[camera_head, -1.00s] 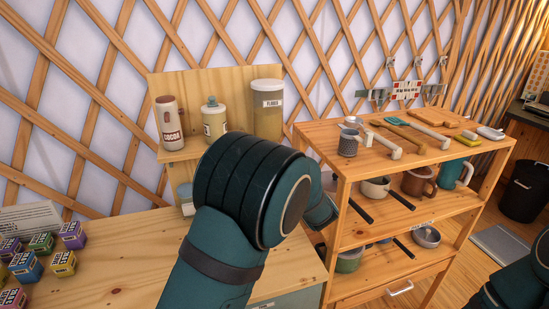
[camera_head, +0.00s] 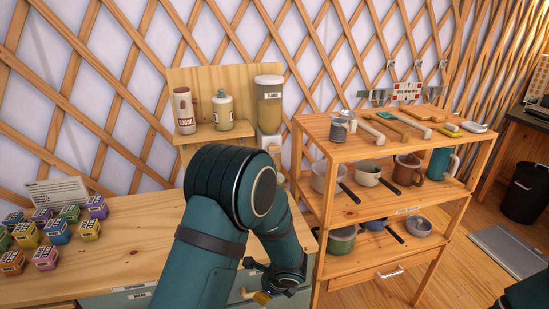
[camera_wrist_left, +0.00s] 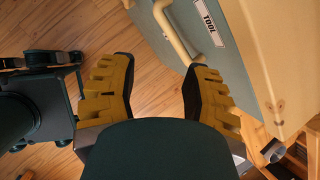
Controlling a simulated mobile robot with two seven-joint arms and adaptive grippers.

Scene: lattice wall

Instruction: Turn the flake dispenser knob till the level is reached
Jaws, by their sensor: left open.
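The flake dispenser (camera_head: 269,108) stands at the right end of the small wooden wall shelf in the head view. It is a tall clear container with a white lid, a label and tan contents, above a pale lower body (camera_head: 269,141). My left arm covers part of what lies below it, and I cannot make out the knob. My left gripper (camera_head: 262,297) is low in front of the counter drawers, well below the dispenser. In the left wrist view its yellow-padded fingers (camera_wrist_left: 155,92) are apart with nothing between them. My right gripper is out of view.
A cocoa canister (camera_head: 184,111) and a pump bottle (camera_head: 223,111) share the shelf. Several coloured boxes (camera_head: 58,231) lie on the counter's left. A rack (camera_head: 310,228) with pots and mugs stands right. A drawer handle (camera_wrist_left: 172,30) and "TOOL" label are close to my left gripper.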

